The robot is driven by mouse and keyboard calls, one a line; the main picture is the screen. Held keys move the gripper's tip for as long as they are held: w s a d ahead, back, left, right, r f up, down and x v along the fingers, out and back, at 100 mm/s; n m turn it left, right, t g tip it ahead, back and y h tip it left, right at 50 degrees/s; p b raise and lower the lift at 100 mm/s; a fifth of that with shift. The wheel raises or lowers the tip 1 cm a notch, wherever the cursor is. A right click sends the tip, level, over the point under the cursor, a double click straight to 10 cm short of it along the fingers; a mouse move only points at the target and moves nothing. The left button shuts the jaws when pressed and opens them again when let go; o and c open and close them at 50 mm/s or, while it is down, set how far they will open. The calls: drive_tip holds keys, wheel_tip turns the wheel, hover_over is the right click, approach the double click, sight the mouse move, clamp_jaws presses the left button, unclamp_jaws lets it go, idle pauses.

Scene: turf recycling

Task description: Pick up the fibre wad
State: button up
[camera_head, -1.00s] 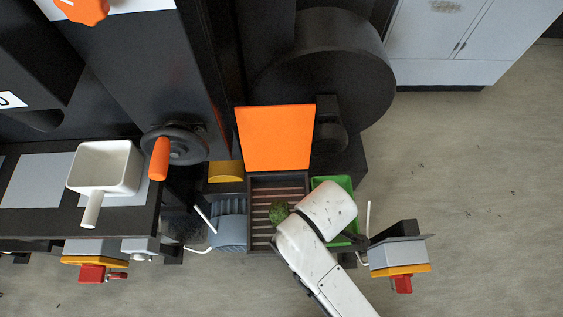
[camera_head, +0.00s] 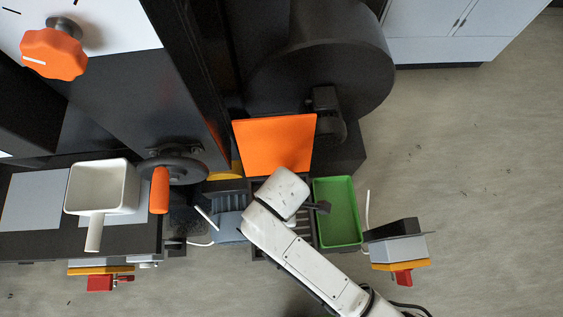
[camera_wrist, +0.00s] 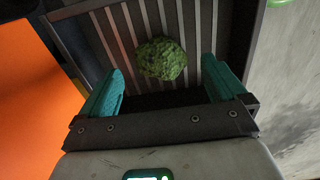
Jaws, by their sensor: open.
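The fibre wad (camera_wrist: 161,59) is a rough green ball lying on the slatted floor of a dark tray (camera_wrist: 222,30) in the wrist view. My gripper (camera_wrist: 161,84) is open, with one teal finger to the left of the wad and one to the right. The wad shows between and a little beyond the fingertips, and neither finger visibly touches it. In the head view my arm covers the wad and most of the slatted tray (camera_head: 258,246), and my fingers are hidden there.
An orange flap (camera_head: 273,145) stands behind the tray. A green bin (camera_head: 338,212) sits to its right. A blue-grey ribbed part (camera_head: 229,226) is on its left. A white scoop (camera_head: 101,187) rests on the bench at left. Open floor (camera_head: 480,190) lies to the right.

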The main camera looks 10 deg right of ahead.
wheel_tip(320, 180, down, 4)
drive_tip(key=shift+a+f, duration=0.15)
drive_tip(key=shift+f, duration=0.05)
drive_tip(key=shift+s, duration=0.1)
drive_tip(key=c, duration=1.1)
